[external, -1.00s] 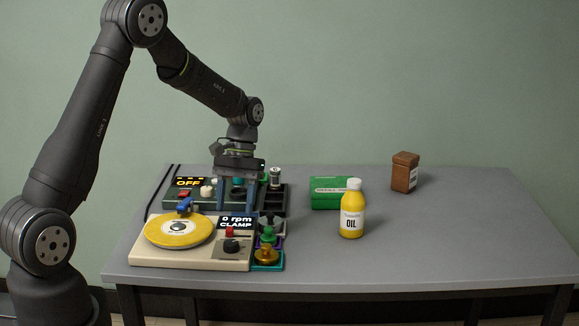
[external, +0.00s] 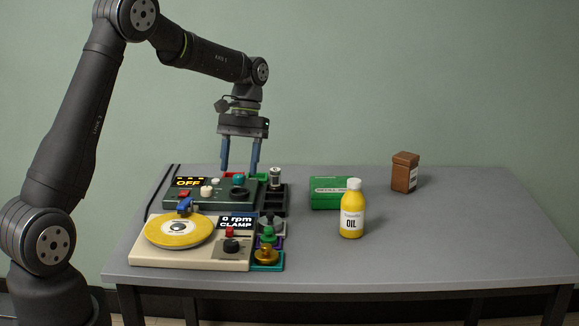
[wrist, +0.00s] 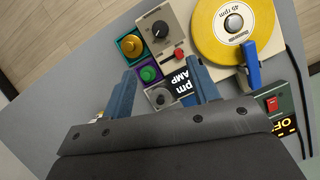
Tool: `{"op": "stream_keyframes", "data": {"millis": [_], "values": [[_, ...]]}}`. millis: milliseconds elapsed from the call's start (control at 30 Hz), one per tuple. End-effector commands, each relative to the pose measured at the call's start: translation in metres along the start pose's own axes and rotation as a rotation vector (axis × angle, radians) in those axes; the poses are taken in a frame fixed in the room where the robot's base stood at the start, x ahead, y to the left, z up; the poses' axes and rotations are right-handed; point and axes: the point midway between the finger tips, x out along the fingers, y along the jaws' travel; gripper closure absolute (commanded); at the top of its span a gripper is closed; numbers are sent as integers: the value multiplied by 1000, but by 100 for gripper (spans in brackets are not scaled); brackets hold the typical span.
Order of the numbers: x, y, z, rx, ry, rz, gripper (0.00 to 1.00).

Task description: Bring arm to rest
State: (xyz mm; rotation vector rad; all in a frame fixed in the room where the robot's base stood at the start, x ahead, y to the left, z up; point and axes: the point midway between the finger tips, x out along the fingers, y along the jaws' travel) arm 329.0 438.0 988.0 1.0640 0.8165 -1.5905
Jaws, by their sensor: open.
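My gripper (external: 240,158) is open and empty. It hangs above the back of the dark green device (external: 222,196), whose display reads OFF, with its blue fingers pointing down and apart. In the wrist view my gripper (wrist: 160,92) shows both blue fingers spread, with nothing between them but the devices below. The beige device (external: 190,262) with a yellow disc (external: 178,230) stands in front of the dark green one. Its display reads 0 rpm CLAMP. A blue clamp (external: 184,207) sits at the disc's edge, and also shows in the wrist view (wrist: 250,65).
Small coloured trays with knobs (external: 267,257) line the devices' right side. The grey table (external: 455,235) is clear at the right and front.

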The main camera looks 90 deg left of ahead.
Motion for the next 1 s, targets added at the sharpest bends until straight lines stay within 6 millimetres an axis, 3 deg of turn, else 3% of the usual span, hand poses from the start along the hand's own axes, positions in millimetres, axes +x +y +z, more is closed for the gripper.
{"op": "stream_keyframes", "data": {"millis": [233,367,1000], "values": [[3,0,0,0,-1,0,45],[15,0,0,0,-3,-1,45],[138,0,1,0,-5,-2,45]]}}
